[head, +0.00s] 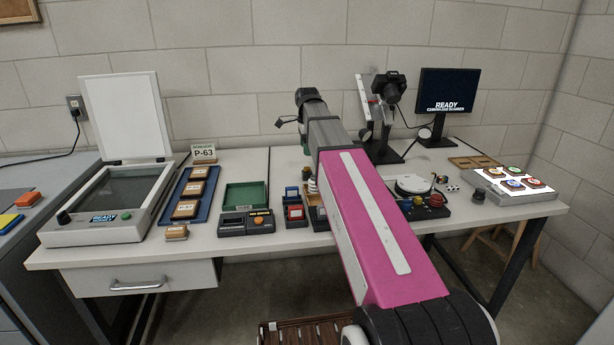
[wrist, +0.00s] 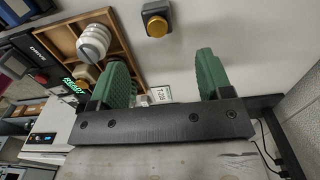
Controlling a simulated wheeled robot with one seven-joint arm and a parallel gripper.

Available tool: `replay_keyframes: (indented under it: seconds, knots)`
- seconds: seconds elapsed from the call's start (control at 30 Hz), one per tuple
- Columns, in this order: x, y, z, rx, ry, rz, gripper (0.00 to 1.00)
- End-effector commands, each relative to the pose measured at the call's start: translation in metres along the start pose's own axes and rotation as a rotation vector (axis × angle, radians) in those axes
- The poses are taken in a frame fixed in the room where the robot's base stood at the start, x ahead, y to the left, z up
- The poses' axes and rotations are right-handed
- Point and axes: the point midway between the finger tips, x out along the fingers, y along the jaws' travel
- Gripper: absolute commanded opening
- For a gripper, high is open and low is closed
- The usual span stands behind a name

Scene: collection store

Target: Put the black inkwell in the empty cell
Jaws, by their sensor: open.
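My gripper (wrist: 164,75) shows in the wrist view with its two green fingers wide apart and nothing between them. In the head view my arm hides most of it. A wooden tray with cells (wrist: 60,40) lies left of the fingers in the wrist view. A white ribbed pot (wrist: 94,42) stands in it, and an amber-topped piece (wrist: 87,74) is near the left finger. A square black piece with a round amber top (wrist: 155,22) is on the table outside the tray, beyond the fingers; I cannot tell whether it is the black inkwell. The empty cell is not clear.
In the head view a flatbed scanner (head: 105,215) with a raised lid, a blue tray (head: 170,213) and a green tray (head: 245,195) fill the left. A light pad (head: 540,195) is at the right. A camera stand (head: 380,152) and monitor (head: 448,95) stand behind.

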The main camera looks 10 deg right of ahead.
Motion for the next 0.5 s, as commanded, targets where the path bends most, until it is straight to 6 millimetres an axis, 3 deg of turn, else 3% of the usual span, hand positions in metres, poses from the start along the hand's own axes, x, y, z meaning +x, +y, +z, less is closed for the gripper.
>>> replay_keyframes:
  seconds: [0.3, 0.5]
  knots:
    - [0.042, 0.001, 0.000, -0.003, 0.000, 0.001, 0.72]
    - [0.052, 0.001, 0.000, -0.004, 0.000, 0.000, 0.72]
